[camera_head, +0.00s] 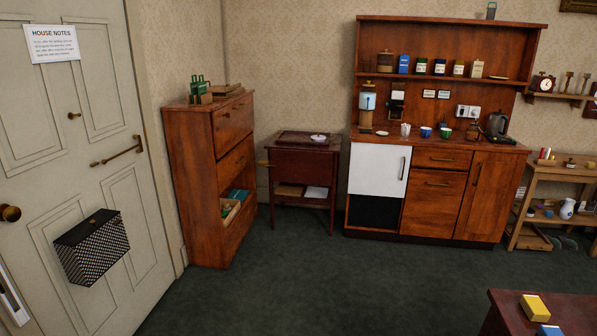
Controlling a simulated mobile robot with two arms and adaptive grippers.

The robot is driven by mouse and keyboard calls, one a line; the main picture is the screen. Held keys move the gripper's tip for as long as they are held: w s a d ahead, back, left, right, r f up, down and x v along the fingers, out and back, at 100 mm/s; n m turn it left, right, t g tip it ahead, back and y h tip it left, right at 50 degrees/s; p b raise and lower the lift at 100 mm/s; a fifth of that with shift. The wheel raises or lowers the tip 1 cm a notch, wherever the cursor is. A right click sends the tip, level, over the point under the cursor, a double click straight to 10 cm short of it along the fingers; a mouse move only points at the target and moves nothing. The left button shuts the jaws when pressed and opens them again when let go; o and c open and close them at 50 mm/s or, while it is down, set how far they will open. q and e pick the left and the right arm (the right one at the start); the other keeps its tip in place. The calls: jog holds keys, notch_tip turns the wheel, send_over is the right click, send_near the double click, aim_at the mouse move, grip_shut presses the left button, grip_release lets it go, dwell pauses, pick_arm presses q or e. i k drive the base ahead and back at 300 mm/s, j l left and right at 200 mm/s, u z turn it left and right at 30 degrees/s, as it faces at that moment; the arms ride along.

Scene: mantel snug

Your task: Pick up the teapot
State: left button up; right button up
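I cannot pick out a teapot for certain in the head view. A dark kettle-like vessel (496,124) stands at the right end of the wooden dresser's counter (455,143). A white jug-like vessel (567,209) stands on the lower shelf of the side bench at the right. A small white item (318,138), too small to identify, lies on top of the small cabinet. Neither of my grippers is in view.
Cups (426,132) and a glass dispenser (367,103) stand on the counter. A tall wooden cabinet (195,165) has an open lower compartment. A door (70,130) fills the left. A table corner (500,300) holds a yellow block (535,307). The green carpet (320,280) is clear.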

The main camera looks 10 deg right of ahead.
aim_at(473, 133)
jog(key=i+l+z, duration=0.15)
jog(key=i+z, duration=0.2)
jog(key=i, duration=0.65)
jog(key=i+j+z, duration=0.15)
jog(key=i+z, duration=0.2)
jog(key=i, duration=0.65)
jog(key=i+z, duration=0.15)
jog(key=i, duration=0.55)
jog(key=i+j+z, duration=0.15)
jog(key=i, duration=0.55)
jog(key=i+j+z, duration=0.15)
jog(key=i, duration=0.55)
